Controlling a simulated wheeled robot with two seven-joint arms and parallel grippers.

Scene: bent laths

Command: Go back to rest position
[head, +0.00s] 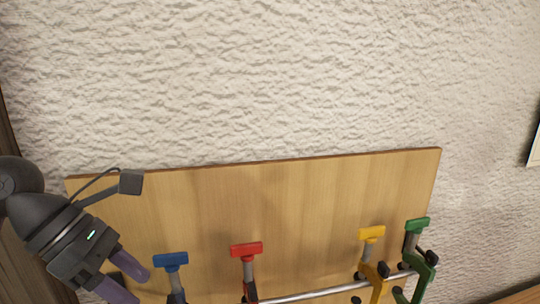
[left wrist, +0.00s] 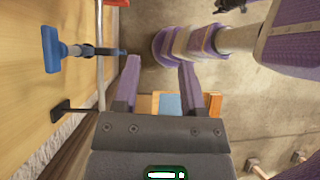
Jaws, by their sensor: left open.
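My left gripper (head: 128,279) is at the lower left of the head view, in front of the wooden board's left part. In the left wrist view its two purple fingers (left wrist: 160,90) are apart with nothing between them. A blue clamp (head: 171,260) hangs just right of it in the head view. The blue clamp also shows at the left of the left wrist view (left wrist: 51,50), apart from the fingers. My right gripper is in neither view.
A wooden board (head: 310,200) stands against a rough white wall (head: 270,80). A metal rail (head: 310,293) carries red (head: 247,250), yellow (head: 372,234) and green (head: 417,226) clamps. In the left wrist view, open floor (left wrist: 270,100) lies beyond the fingers.

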